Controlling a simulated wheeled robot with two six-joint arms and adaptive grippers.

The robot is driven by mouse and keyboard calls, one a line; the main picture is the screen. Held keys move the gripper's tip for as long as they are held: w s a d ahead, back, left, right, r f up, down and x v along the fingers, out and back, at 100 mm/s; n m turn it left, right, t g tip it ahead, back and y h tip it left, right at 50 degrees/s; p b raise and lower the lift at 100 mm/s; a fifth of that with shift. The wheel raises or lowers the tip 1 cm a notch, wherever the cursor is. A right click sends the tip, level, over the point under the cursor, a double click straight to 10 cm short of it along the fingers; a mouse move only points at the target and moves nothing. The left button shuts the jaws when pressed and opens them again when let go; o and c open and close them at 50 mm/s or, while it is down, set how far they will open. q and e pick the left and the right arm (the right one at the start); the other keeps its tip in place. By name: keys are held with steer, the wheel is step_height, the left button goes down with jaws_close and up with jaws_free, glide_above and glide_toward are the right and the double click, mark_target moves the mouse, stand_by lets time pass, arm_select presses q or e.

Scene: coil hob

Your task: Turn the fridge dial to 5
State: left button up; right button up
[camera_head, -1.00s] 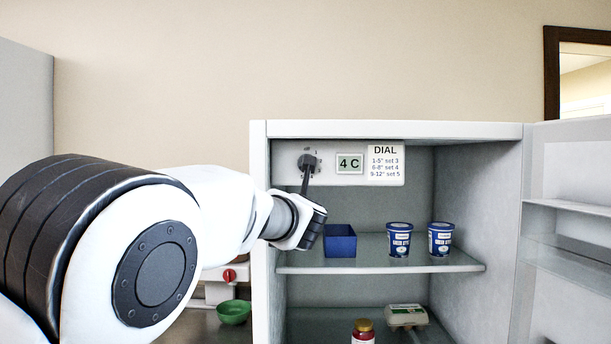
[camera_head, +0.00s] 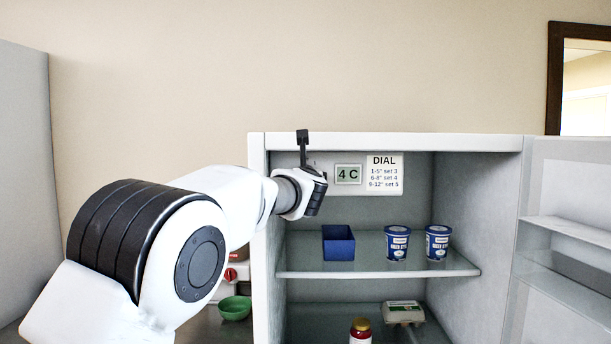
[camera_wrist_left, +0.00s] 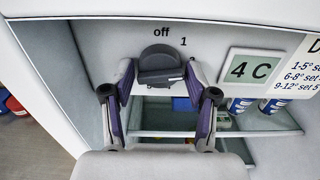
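The fridge dial (camera_wrist_left: 160,65) is a dark round knob with a raised grip bar on the panel inside the fridge top. In the left wrist view "off" and "1" are printed above it; its other numbers are hidden. My left gripper (camera_wrist_left: 160,75) has its two fingers apart, one on each side of the dial; I cannot tell whether they touch it. In the head view my left gripper (camera_head: 303,150) covers the dial. The display (camera_head: 348,175) reads 4 C. The sign (camera_head: 384,174) gives 1-5° set 3, 6-8° set 4, 9-12° set 5. My right gripper is not in view.
The fridge door (camera_head: 570,190) stands open at the right. A glass shelf (camera_head: 375,272) below the panel holds a blue bin (camera_head: 338,243) and two blue tubs (camera_head: 397,243). An egg carton (camera_head: 403,312) and red jar (camera_head: 361,332) are lower. A green bowl (camera_head: 234,308) sits outside, left.

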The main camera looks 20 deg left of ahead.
arm_select(q)
steer(key=c, duration=0.5)
steer(key=shift+c, duration=0.2)
steer(key=shift+m, duration=0.3)
steer(key=shift+a+r+m+p, duration=0.15)
steer(key=shift+m+p, duration=2.5)
steer(key=shift+m, duration=3.15)
steer(key=shift+d+r+m+p, duration=0.1)
steer(key=shift+m+p, duration=2.5)
steer(key=shift+m, duration=3.2)
steer(key=o, duration=1.1)
steer(key=shift+f, duration=0.1)
